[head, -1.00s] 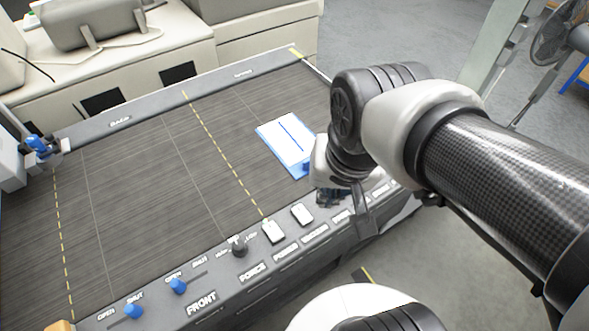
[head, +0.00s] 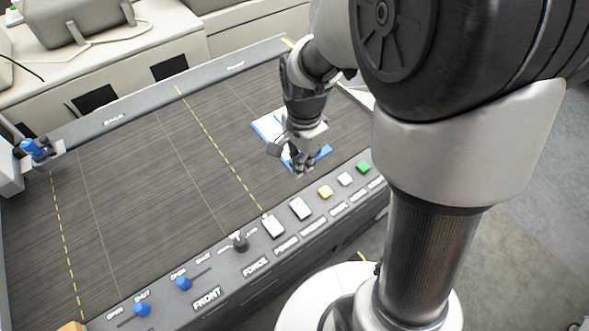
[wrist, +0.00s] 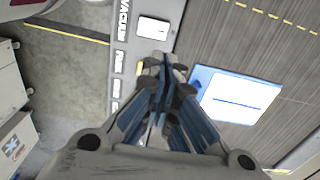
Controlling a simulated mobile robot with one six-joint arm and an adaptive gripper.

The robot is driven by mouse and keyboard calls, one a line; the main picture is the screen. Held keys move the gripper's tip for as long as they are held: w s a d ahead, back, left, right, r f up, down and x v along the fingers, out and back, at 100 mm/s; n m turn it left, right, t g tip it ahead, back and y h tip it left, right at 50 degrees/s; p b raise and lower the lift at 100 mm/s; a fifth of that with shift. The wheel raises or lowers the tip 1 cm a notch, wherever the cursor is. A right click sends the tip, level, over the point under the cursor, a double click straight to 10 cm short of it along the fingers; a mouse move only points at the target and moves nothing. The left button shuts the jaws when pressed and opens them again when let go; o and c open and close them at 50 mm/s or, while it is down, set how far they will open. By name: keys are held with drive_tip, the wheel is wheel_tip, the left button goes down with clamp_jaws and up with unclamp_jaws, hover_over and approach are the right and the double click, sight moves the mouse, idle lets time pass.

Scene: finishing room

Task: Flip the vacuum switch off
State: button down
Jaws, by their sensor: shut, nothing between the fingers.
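The vacuum switch is a white rocker (head: 300,208) on the sloping front panel, second of two white rockers in the head view. It also shows near the top of the wrist view (wrist: 153,28), beside the VACUUM label. Whether it is on or off cannot be told. My gripper (head: 300,170) is shut and empty. It points down above the table's front part, a little behind the vacuum switch and apart from it. In the wrist view its closed fingertips (wrist: 172,72) lie just below the switch.
The other white rocker (head: 273,227) sits left of it, then a black force knob (head: 238,241). Yellow (head: 325,192), white (head: 345,179) and green (head: 363,167) buttons sit to the right. A blue-and-white pad (wrist: 236,94) lies on the dark table, partly behind my gripper in the head view.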

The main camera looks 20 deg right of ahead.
sight(301, 201)
wheel_tip(301, 201, down, 14)
drive_tip(key=b, duration=0.4)
idle(0.4)
drive_tip(key=shift+f, duration=0.1)
drive_tip(key=shift+w+a+f+g, duration=0.1)
drive_tip(key=shift+w+f+g, duration=0.05)
drive_tip(key=shift+f+g, duration=0.2)
drive_tip(key=shift+r, duration=0.1)
drive_tip(key=shift+s+r, duration=0.1)
drive_tip(key=shift+s, duration=0.1)
drive_tip(key=shift+s+d+r+p, duration=0.3)
drive_tip(key=shift+s+p, duration=0.1)
drive_tip(key=shift+s, duration=0.2)
drive_tip(key=shift+f, duration=0.1)
